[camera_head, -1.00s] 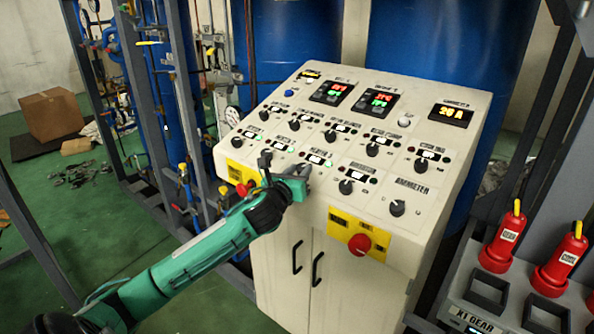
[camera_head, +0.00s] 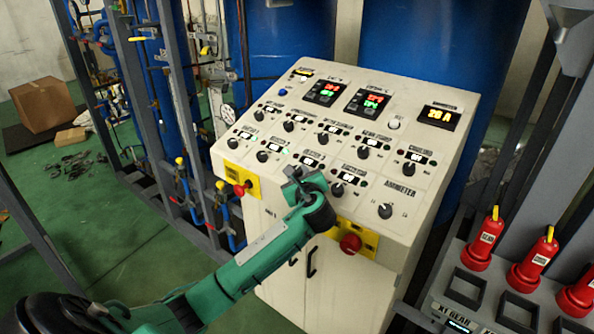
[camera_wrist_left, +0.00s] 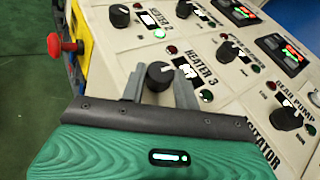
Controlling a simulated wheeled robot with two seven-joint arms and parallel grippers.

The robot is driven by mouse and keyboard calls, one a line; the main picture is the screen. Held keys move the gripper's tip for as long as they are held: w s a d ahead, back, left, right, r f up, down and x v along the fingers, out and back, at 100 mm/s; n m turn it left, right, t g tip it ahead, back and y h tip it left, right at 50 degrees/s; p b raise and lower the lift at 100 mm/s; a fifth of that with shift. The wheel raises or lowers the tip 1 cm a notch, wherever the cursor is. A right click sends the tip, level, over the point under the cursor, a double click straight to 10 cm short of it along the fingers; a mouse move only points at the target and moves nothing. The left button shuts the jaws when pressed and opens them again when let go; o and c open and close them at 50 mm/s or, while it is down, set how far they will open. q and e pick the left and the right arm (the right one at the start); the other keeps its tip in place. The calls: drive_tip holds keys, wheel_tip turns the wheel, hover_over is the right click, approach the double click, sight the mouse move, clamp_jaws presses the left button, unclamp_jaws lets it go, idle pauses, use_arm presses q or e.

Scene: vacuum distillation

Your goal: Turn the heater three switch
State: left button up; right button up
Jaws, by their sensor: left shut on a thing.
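The heater three switch is a black round knob (camera_wrist_left: 160,75) on the sloped white control panel (camera_head: 290,200), beside the "HEATER 3" label in the left wrist view. My left gripper (camera_wrist_left: 160,90) is shut on this knob, with one grey finger on each side of it. In the head view my left gripper (camera_head: 303,181) is at the lower middle of the panel and covers the knob. My right gripper is in neither view.
Red stop buttons (camera_head: 350,243) (camera_head: 239,189) stick out at the panel's front edge.

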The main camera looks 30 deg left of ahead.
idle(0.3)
use_arm(q)
drive_tip(key=o, duration=1)
drive_tip(key=shift+s+d, duration=0.15)
drive_tip(key=shift+d, duration=0.05)
drive_tip(key=b+v, duration=0.4)
drive_tip(key=v, duration=0.9)
drive_tip(key=shift+d+r, duration=0.1)
drive_tip(key=shift+d, duration=0.05)
